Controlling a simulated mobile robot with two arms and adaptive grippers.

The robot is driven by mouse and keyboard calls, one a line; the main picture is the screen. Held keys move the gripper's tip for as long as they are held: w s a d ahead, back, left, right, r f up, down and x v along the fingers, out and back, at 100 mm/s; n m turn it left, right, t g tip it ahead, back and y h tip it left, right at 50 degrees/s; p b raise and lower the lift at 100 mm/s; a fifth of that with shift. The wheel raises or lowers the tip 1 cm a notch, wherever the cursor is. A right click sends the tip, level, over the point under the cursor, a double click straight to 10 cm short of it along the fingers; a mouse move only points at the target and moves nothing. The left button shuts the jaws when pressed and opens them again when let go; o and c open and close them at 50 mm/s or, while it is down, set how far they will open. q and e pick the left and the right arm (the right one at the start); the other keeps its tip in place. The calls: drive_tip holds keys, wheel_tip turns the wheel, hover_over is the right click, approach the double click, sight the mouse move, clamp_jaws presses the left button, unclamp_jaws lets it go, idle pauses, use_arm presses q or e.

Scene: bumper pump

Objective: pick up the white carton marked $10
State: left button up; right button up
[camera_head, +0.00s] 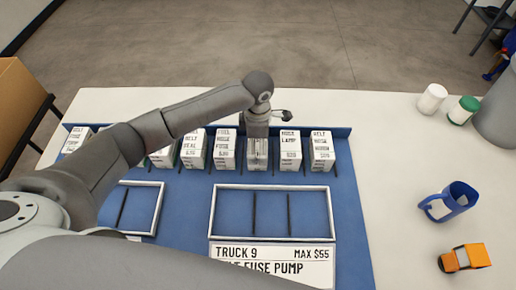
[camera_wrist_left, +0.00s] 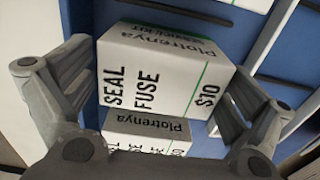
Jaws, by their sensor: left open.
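The white carton marked $10 (camera_wrist_left: 165,75) shows large in the left wrist view, with "SEAL FUSE" on its face and a thin green line. My left gripper (camera_wrist_left: 158,95) is open, with one finger on each side of this carton; I cannot tell whether they touch it. In the head view my left gripper (camera_head: 257,130) is above the row, over a carton (camera_head: 257,157) whose top it hides. My right gripper is not in view.
Other white cartons (camera_head: 290,153) (camera_head: 225,152) stand close on both sides in the blue rack. A white-framed tray (camera_head: 272,187) lies in front, with a "TRUCK 9, MAX $55" card (camera_head: 270,252).

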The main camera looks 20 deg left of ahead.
use_arm(q)
drive_tip(key=shift+s+f, duration=0.1)
drive_tip(key=shift+f, duration=1.65)
drive_tip(key=c, duration=1)
drive_tip(key=shift+r, duration=0.2)
